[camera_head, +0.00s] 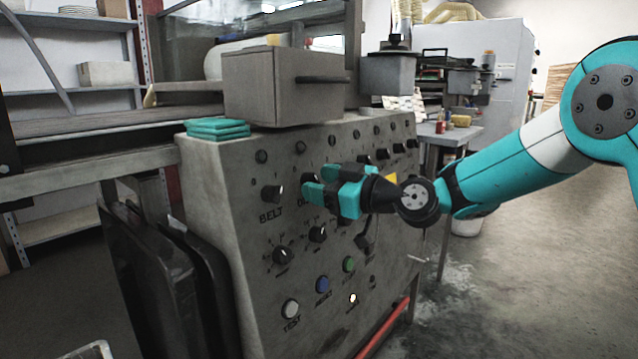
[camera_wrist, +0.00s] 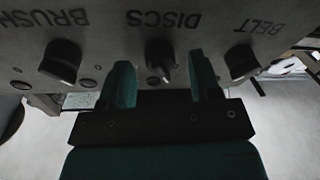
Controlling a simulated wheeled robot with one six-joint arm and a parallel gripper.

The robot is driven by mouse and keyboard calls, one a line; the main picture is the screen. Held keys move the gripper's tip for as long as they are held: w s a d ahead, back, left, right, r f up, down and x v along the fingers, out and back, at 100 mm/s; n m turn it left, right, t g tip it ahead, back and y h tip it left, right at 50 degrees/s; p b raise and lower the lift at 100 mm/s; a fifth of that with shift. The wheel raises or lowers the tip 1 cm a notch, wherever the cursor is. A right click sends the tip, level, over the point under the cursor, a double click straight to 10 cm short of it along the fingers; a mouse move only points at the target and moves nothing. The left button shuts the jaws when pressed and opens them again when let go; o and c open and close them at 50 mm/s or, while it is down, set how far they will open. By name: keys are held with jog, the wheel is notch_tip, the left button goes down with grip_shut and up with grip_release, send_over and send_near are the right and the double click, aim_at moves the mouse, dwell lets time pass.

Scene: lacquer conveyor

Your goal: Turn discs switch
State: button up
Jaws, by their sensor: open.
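The DISCS switch is a dark rotary knob (camera_wrist: 158,54) under the label "DISCS", upside down in the wrist view. My gripper (camera_wrist: 162,70) is open, with one teal finger on each side of the knob in that picture. In the head view my gripper (camera_head: 320,181) is at the panel's upper row, right of the BELT knob (camera_head: 273,193). There its fingers and palm hide most of the DISCS switch and its label.
The sloped grey control panel (camera_head: 225,215) carries several other knobs and buttons. The BELT knob (camera_wrist: 240,62) and BRUSH knob (camera_wrist: 60,62) flank the DISCS knob. A grey drawer box (camera_head: 285,85) and teal cloths (camera_head: 217,128) sit on top of the panel.

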jog(key=shift+w+a, duration=0.2)
jog(key=shift+a, duration=0.15)
jog(key=c, duration=0.9)
